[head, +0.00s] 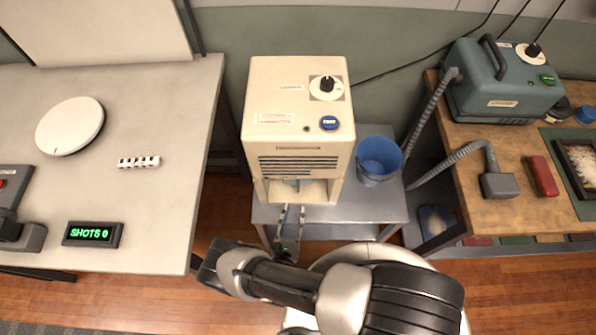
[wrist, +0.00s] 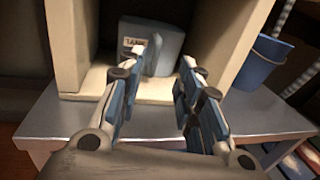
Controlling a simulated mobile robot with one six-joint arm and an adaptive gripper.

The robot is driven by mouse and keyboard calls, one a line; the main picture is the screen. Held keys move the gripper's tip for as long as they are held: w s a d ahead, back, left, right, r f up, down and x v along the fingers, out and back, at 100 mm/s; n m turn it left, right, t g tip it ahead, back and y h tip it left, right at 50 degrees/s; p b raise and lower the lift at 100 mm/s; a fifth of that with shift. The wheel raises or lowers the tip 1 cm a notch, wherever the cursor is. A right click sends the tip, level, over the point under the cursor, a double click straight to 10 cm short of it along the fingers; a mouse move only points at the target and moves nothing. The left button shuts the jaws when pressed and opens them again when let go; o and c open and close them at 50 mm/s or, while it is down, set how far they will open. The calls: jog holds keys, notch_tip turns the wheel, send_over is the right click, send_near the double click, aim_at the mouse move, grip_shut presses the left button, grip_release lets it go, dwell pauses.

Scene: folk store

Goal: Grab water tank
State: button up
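The water tank (wrist: 168,47) is a grey container with a small label reading "TANK", set inside the lower opening of the cream machine (head: 298,110). In the head view only a bit of grey shows in that opening, under the vent slats. My gripper (head: 291,212) is in front of the opening, above the grey stand. In the wrist view my gripper (wrist: 160,70) is open, its two fingers spread and pointing at the tank. Nothing is between the fingers, and the tank lies just beyond the fingertips. The tank's back is hidden inside the machine.
A blue bucket (head: 379,160) stands on the grey stand (head: 345,215), right of the machine. It also shows in the wrist view (wrist: 262,62). A white table (head: 150,215) is at left and a wooden workbench (head: 470,200) with a teal machine (head: 503,80) and hoses at right.

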aim_at(298, 188)
jog(key=x, duration=0.5)
jog(key=shift+a+b+x, duration=0.2)
jog(key=shift+b+x, duration=0.55)
jog(key=shift+x, duration=2)
jog(key=shift+c, duration=0.3)
grip_shut()
